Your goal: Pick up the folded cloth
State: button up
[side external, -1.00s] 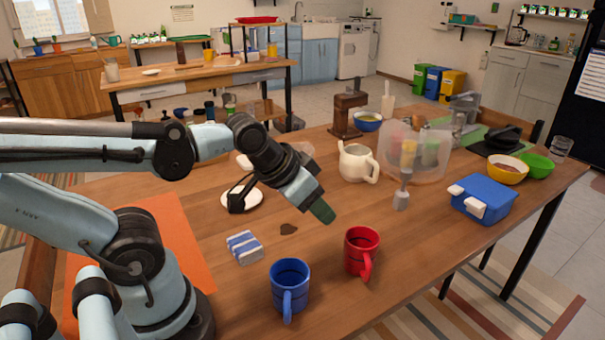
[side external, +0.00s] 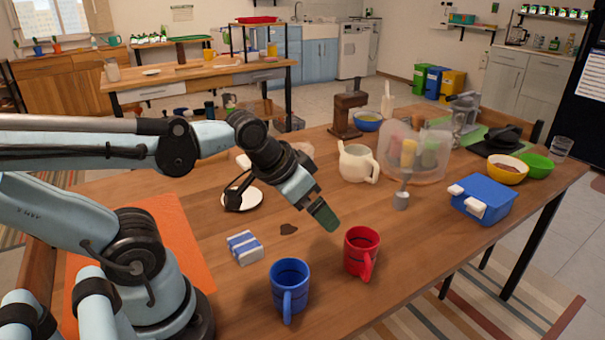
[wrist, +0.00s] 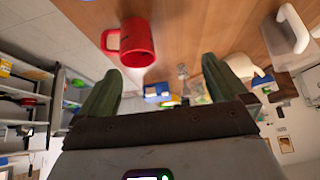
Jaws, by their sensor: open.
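The folded cloth (side external: 244,247), white with blue stripes, lies flat on the wooden table in the side external view, left of a dark brown spot (side external: 288,229). My gripper (side external: 327,217) is above the table, to the right of the cloth and apart from it. In the wrist view my gripper's two green fingers (wrist: 160,85) are spread wide with nothing between them. The cloth is not seen in the wrist view.
A red mug (side external: 361,252) stands close to my gripper, and it also shows in the wrist view (wrist: 137,42). A blue mug (side external: 290,289) stands in front of the cloth. A white plate (side external: 242,199), a cream jug (side external: 357,163) and a blue box (side external: 482,198) are also on the table.

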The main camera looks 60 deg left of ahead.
jog(key=s+a+g, duration=0.4)
jog(key=a, duration=0.4)
jog(key=g, duration=0.3)
send_over(244, 242)
jog(key=shift+n, duration=0.4)
jog(key=f, duration=0.6)
jog(key=shift+w+a+f, duration=0.1)
jog(key=shift+a+f, duration=0.2)
jog(key=shift+d+f, duration=0.15)
jog(key=shift+f, duration=0.7)
jog(key=shift+d+f, duration=0.1)
jog(key=shift+f, duration=1.95)
jog(key=c, duration=0.9)
